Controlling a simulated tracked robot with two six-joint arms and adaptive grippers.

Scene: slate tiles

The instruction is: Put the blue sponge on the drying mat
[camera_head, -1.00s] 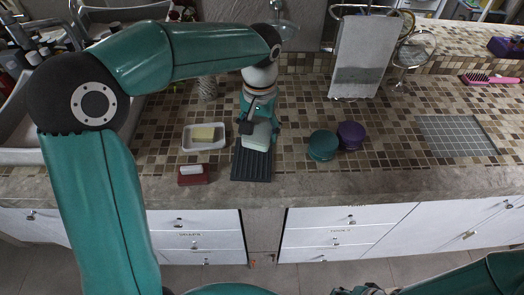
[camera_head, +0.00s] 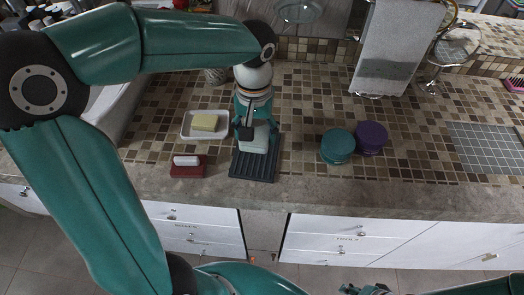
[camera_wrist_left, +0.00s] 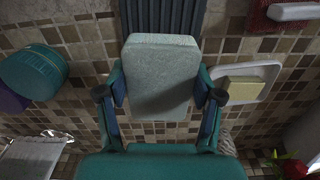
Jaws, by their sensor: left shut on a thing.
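The blue sponge (camera_head: 256,141), a pale blue-grey block, is between the fingers of my left gripper (camera_head: 252,131). In the left wrist view my left gripper (camera_wrist_left: 162,93) is shut on the sponge (camera_wrist_left: 160,70), with a finger against each side. The drying mat (camera_head: 253,169) is dark and ribbed and lies near the counter's front edge. It also shows in the left wrist view (camera_wrist_left: 164,15). The sponge overlaps the mat's far end in the head view; I cannot tell whether they touch. A small part of my right gripper (camera_head: 365,289) shows at the bottom edge, its fingers unclear.
A white dish (camera_head: 187,133) with a yellow soap bar (camera_head: 205,122) stands left of the mat. Teal (camera_head: 338,144) and purple (camera_head: 371,138) round containers stand to the right. Bare counter lies between mat and containers.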

